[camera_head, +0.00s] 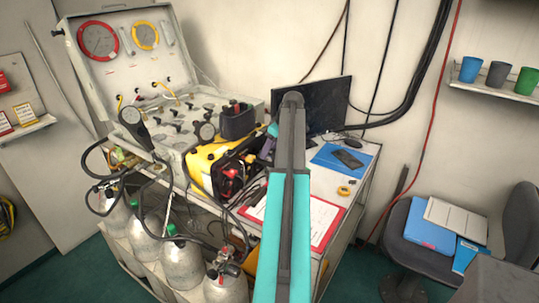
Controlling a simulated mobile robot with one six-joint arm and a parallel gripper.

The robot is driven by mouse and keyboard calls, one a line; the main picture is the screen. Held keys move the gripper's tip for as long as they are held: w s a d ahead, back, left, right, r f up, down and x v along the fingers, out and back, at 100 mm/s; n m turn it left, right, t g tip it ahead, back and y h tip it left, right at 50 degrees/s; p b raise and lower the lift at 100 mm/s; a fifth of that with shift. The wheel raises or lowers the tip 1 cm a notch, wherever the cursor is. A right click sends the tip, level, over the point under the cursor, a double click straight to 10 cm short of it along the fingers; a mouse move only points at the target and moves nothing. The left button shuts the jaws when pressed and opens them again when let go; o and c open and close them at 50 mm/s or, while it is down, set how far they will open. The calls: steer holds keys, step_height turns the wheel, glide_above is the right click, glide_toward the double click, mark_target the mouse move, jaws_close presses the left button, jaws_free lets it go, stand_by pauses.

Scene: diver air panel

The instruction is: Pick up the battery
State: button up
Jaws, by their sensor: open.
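A dark grey block with a red piece and dark pieces on top, which looks like the battery (238,122), stands at the back of the bench, behind a yellow and black case (205,160). My teal and dark grey arm rises from the bottom of the head view in front of the bench. My gripper (262,150) shows only in part, just left of the arm and to the right of the yellow case. It is open and appears apart from the dark block. Its fingertips are hard to make out, and the arm hides part of that area.
An open grey panel case (105,55) with gauges stands left of the block. A dark monitor (330,105) stands behind my arm. A red clipboard (325,222) lies at the front. Silver cylinders (187,262) with hoses stand below. A chair (415,245) is at right.

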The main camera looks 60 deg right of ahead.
stand_by(0.4)
jaws_close()
steer(key=shift+r, duration=0.1)
step_height(320, 180, up, 10)
steer(key=b, duration=0.3)
stand_by(0.6)
stand_by(0.5)
